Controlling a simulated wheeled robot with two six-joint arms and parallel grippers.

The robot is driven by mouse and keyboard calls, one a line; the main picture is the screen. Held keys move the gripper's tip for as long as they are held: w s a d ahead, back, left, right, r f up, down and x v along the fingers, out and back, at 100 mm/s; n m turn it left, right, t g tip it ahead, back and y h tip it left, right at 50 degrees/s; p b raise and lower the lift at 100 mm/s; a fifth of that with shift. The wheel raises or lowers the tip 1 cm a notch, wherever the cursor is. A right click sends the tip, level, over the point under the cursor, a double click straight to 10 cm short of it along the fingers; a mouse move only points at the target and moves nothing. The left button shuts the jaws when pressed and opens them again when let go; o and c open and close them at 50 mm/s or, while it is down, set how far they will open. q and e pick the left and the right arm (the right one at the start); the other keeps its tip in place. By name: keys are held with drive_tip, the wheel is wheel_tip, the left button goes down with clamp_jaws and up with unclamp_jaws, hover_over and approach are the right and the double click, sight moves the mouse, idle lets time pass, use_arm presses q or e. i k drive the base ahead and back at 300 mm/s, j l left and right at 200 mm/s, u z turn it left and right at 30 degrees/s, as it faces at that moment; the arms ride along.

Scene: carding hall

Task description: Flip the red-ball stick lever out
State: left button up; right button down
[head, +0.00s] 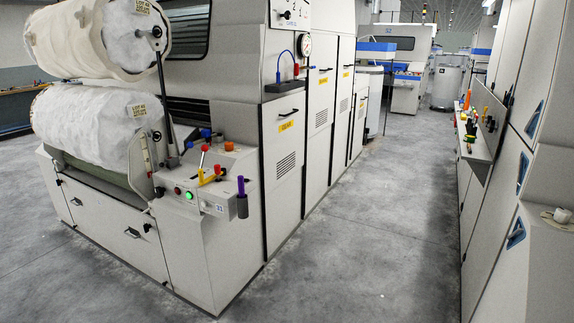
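The red-ball stick lever (204,150) stands on the top of the control console (186,204) at the near end of the carding machine. Its red ball is at the top of a thin pale stick, which leans slightly right of upright. The lower end of the stick is close to yellow and red parts, so its foot is hard to make out. Neither of my grippers is in view.
Beside the lever are a yellow handle (209,180), blue knobs (206,133), an orange cap (229,145) and a lit green button (188,195). A purple-handled tool (241,186) stands in a dark holder at the console's corner. The grey floor (350,260) is clear.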

sight(203, 148)
drive_tip(key=i+l+u, duration=0.15)
drive_tip(key=i+u, duration=0.25)
drive_tip(key=i, duration=0.3)
drive_tip(key=i+l+u, duration=0.4)
drive_tip(key=i, duration=0.25)
drive_tip(key=i+l+u, duration=0.4)
drive_tip(key=i+l, duration=0.1)
drive_tip(key=i, duration=0.1)
